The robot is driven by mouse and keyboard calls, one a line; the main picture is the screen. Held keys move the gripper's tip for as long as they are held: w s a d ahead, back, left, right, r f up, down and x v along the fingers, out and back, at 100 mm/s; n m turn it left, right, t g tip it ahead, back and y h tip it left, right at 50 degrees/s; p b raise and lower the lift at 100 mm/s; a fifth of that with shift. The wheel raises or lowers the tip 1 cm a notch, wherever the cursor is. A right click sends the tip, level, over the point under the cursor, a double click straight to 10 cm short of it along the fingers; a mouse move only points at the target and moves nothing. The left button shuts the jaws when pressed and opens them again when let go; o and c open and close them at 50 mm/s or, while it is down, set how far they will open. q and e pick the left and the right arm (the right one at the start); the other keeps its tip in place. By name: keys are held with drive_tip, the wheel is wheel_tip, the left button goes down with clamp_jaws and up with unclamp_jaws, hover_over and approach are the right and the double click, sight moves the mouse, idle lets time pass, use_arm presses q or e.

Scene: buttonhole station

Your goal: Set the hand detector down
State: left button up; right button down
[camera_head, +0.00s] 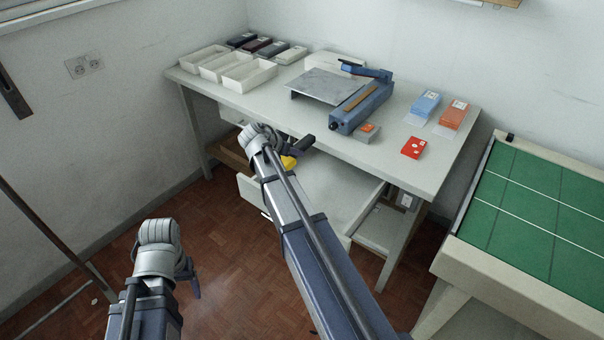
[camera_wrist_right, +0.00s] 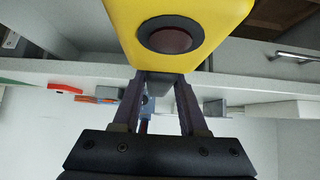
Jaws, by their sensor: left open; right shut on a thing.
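The hand detector (camera_wrist_right: 195,58) is yellow with a dark round button, and fills the top middle of the right wrist view. My right gripper (camera_wrist_right: 160,88) is shut on it. In the head view only a small yellow part of the detector (camera_head: 289,163) shows beside my right gripper (camera_head: 296,151), at the table's front edge by the open drawers. The rest is hidden behind my arm. I cannot tell whether the detector touches anything below it. My left gripper (camera_head: 194,285) is open and empty, low over the floor at the lower left.
The table (camera_head: 290,116) carries white trays (camera_head: 248,76), a blue sealer-like device (camera_head: 362,108), a grey plate (camera_head: 328,86) and blue, orange and red boxes (camera_head: 414,148). A pale drawer (camera_head: 335,185) stands open beneath. A green-topped table (camera_head: 540,205) is at the right.

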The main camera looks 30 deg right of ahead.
wheel_tip(320, 180, down, 8)
drive_tip(key=b, duration=0.6)
drive_tip(key=shift+r, duration=0.15)
drive_tip(key=shift+d, duration=0.1)
drive_tip(key=shift+w+d, duration=0.15)
drive_tip(key=shift+d, duration=0.15)
drive_tip(key=shift+w+d, duration=0.3)
drive_tip(key=shift+d, duration=0.3)
drive_tip(key=shift+w+d, duration=0.25)
drive_tip(key=shift+d, duration=0.35)
drive_tip(key=shift+w+d+f+b, duration=0.1)
drive_tip(key=shift+d+f+b, duration=0.2)
drive_tip(key=shift+f+b, duration=0.3)
drive_tip(key=shift+f, duration=0.1)
